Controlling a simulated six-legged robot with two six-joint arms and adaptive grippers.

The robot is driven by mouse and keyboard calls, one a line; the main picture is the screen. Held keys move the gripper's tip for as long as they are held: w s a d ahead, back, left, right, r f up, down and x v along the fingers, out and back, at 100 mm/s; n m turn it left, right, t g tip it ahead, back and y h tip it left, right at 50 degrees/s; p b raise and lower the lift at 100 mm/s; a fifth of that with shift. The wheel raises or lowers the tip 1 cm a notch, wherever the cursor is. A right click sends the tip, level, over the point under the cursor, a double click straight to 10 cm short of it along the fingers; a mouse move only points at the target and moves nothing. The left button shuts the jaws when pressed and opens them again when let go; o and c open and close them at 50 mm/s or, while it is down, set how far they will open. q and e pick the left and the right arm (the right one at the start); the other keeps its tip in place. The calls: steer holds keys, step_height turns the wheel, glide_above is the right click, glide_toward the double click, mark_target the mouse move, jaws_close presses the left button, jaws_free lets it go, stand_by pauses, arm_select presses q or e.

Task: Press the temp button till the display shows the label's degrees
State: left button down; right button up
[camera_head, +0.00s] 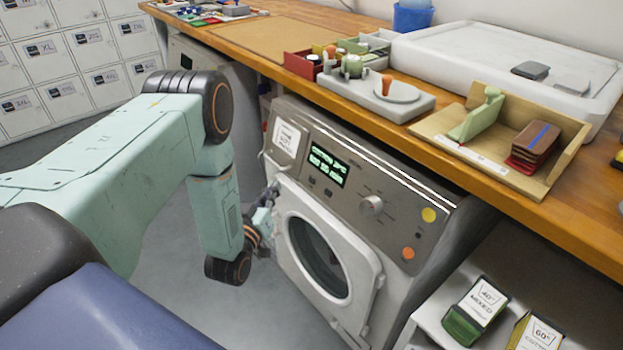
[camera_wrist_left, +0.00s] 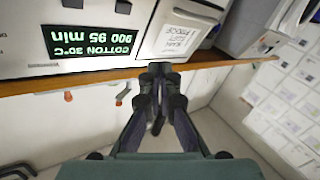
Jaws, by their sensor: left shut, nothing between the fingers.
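The washing machine (camera_head: 300,240) stands under the counter with its round door closed. Its green-lit display (camera_head: 327,165) reads COTTON with a temperature; it also shows upside down in the wrist view (camera_wrist_left: 82,40), seemingly as 30°C, but the first digit is unsure. Small dark buttons (camera_head: 311,181) sit below the display; their markings are too small to read. A white label card (camera_head: 286,139) is on the panel's left end; its text is unclear, also in the wrist view (camera_wrist_left: 182,32). My left gripper (camera_head: 271,193) is shut and empty, left of the door and below the label.
A dial (camera_head: 371,206), a yellow button (camera_head: 429,215) and an orange button (camera_head: 408,253) are further right on the panel. The wooden counter (camera_head: 400,145) overhangs the machine and bears trays. Boxes marked 40° (camera_head: 476,310) and 60° (camera_head: 535,335) stand at lower right.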

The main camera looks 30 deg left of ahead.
arm_select(q)
steer(key=b, duration=0.6)
glide_toward(309, 174)
steer(key=w+a, duration=0.2)
steer(key=w, duration=0.1)
steer(key=shift+w+d+r, duration=0.15)
steer(key=shift+w+d, duration=0.05)
steer(key=shift+w, duration=0.55)
steer(key=shift+w, duration=0.1)
stand_by(0.5)
steer(key=shift+w+d+b, duration=0.15)
steer(key=shift+w+b, duration=0.15)
steer(key=shift+b, duration=0.1)
steer(key=shift+w+d+f, duration=0.1)
steer(key=shift+w+f, duration=0.1)
steer(key=shift+w, duration=0.1)
stand_by(0.6)
steer(key=shift+s, duration=0.15)
steer(key=shift+s+a+r+p, duration=0.25)
steer(key=shift+s+p, duration=0.1)
steer(key=shift+s, duration=0.2)
